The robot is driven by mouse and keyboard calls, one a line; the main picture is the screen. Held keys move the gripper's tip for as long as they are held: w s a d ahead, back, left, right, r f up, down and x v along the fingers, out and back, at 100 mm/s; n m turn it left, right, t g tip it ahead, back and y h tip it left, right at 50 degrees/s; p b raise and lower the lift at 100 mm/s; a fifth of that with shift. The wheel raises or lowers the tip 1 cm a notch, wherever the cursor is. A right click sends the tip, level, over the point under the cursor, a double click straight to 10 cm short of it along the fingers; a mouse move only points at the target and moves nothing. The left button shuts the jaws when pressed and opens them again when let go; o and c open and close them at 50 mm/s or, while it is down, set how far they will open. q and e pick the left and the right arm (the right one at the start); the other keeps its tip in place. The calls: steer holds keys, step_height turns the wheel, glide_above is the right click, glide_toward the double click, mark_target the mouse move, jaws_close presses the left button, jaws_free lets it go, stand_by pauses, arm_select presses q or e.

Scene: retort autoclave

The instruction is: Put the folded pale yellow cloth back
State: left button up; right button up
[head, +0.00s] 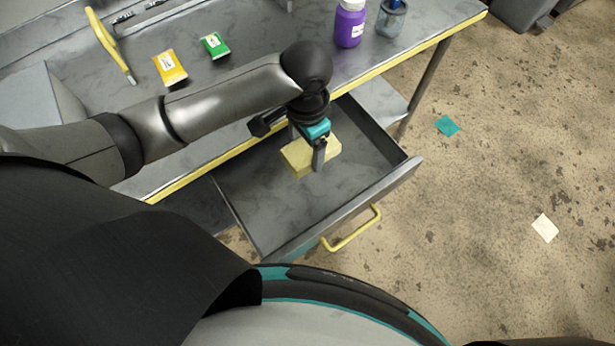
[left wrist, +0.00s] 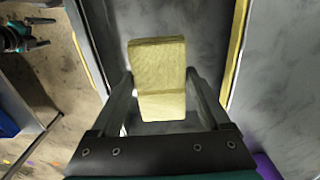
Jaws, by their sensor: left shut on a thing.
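The folded pale yellow cloth (head: 297,160) is a thick block inside the outline of the open grey drawer (head: 262,205). My left gripper (head: 308,158) comes down from above and is shut on the cloth. In the left wrist view the cloth (left wrist: 158,65) sits between the two fingers (left wrist: 160,95). I cannot tell whether its underside touches the drawer floor. The drawer has a yellow handle (head: 352,230) on its front. At the upper left of the left wrist view, my right gripper (left wrist: 42,33) is open and empty, away from the drawer.
Teal (head: 447,126) and white (head: 545,228) pieces lie on the floor. The drawer is otherwise empty where visible.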

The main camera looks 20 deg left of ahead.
arm_select(q)
steer(key=b, duration=0.3)
glide_above(307, 184)
step_height(307, 184, down, 10)
steer(key=shift+f, duration=0.1)
step_height(307, 184, down, 4)
steer(key=shift+r+b, duration=0.25)
steer(key=shift+b, duration=0.2)
steer(key=shift+f, duration=0.3)
steer(key=shift+f, duration=0.15)
steer(key=o, duration=1)
